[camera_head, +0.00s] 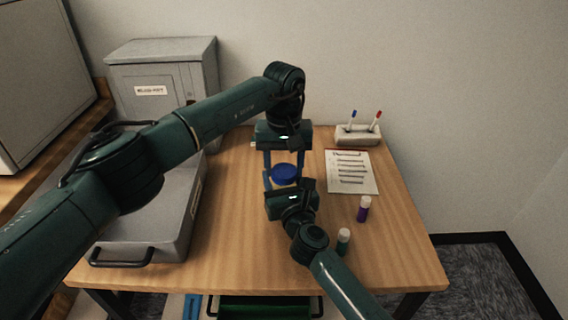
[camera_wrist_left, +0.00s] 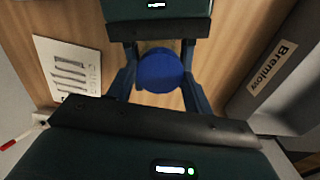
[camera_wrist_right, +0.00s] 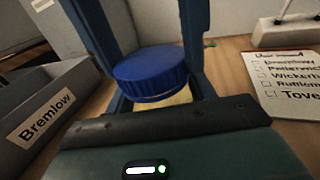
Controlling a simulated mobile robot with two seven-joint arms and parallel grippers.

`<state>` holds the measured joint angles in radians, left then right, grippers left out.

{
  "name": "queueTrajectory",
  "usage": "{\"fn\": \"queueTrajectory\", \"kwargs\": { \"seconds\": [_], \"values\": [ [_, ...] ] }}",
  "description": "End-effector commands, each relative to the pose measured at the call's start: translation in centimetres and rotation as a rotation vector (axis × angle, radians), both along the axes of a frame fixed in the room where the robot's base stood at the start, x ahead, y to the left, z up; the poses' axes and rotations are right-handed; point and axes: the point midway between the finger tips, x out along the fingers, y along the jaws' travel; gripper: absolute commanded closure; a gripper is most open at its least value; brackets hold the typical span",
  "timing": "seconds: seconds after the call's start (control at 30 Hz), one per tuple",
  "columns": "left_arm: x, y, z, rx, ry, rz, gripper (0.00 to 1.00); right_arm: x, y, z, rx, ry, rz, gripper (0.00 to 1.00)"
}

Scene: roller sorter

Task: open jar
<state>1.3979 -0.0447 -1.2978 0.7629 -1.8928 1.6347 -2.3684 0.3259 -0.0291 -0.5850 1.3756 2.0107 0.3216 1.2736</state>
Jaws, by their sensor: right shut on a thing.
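The jar's round blue lid (camera_head: 285,175) is near the middle of the wooden table. It also shows in the left wrist view (camera_wrist_left: 160,70) and the right wrist view (camera_wrist_right: 150,70). The jar body is mostly hidden under the lid and behind the right gripper. My right gripper (camera_head: 290,186) reaches in from the front, low, and is shut on the jar. My left gripper (camera_head: 287,168) comes from above and behind; its fingers are open and hang on both sides of the lid. Whether they touch it is hard to tell.
A grey bin (camera_head: 172,215) stands left of the arms, with a grey cabinet (camera_head: 165,75) behind it. A checklist sheet (camera_head: 351,173), a pen holder (camera_head: 358,135), a purple-bodied bottle (camera_head: 363,209) and a green-bodied bottle (camera_head: 343,242) are on the right.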

Motion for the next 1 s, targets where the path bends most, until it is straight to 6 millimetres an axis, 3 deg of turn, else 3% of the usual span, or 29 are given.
{"fn": "queueTrajectory", "kwargs": {
  "seconds": [0.27,0.47,1.0],
  "values": [
    [0.00,-0.01,0.03,0.000,0.000,0.000,0.77,-0.01,0.00,-0.05,0.000,0.001,0.000,1.00],
    [0.02,0.02,0.04,0.001,-0.001,0.098,0.78,-0.01,0.00,-0.05,0.000,0.001,0.000,1.00],
    [0.02,0.06,0.11,0.001,-0.001,1.242,0.78,0.01,-0.03,-0.06,0.000,0.001,-0.001,1.00]
  ]
}}
